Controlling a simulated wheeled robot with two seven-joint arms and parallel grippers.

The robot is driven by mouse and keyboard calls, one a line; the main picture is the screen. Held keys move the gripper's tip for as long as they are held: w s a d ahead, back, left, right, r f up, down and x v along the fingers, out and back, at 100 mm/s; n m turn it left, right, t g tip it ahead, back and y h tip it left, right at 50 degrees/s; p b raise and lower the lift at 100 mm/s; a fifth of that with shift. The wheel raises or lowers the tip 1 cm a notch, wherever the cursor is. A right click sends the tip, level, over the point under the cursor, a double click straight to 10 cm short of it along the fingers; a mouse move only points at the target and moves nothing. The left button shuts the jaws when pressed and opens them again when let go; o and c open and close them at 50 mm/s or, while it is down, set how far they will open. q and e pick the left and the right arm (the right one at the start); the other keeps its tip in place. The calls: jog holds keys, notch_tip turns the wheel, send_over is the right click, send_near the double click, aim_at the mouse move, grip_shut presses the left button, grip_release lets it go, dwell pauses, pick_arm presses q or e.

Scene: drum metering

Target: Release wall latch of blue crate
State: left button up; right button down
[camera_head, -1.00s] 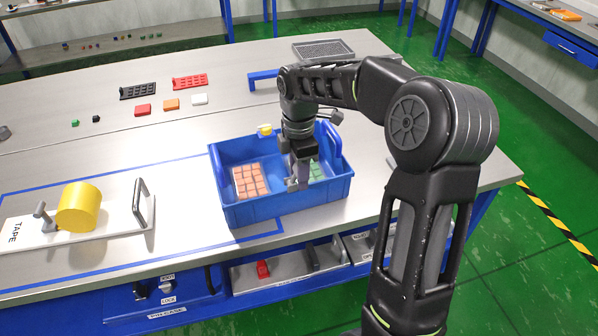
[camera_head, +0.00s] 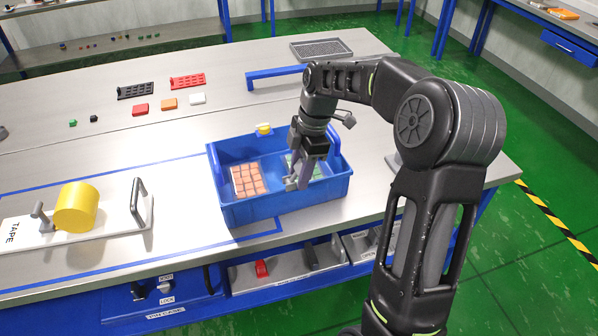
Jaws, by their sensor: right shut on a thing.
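A small yellow piece (camera_head: 264,129) sits at the crate's back wall. My left gripper is not in view.
A yellow drum (camera_head: 76,207) lies on a white tape board with a dark handle (camera_head: 138,202) left of the crate. A blue bracket (camera_head: 275,74) and a mesh tray (camera_head: 321,49) lie behind. Red, orange and white blocks lie at back left.

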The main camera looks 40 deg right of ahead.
jog(key=c, duration=0.9)
grip_release()
jog(key=v, duration=0.8)
jog(key=shift+a+b, duration=0.1)
jog(key=shift+b, duration=0.3)
jog(key=shift+f, duration=0.15)
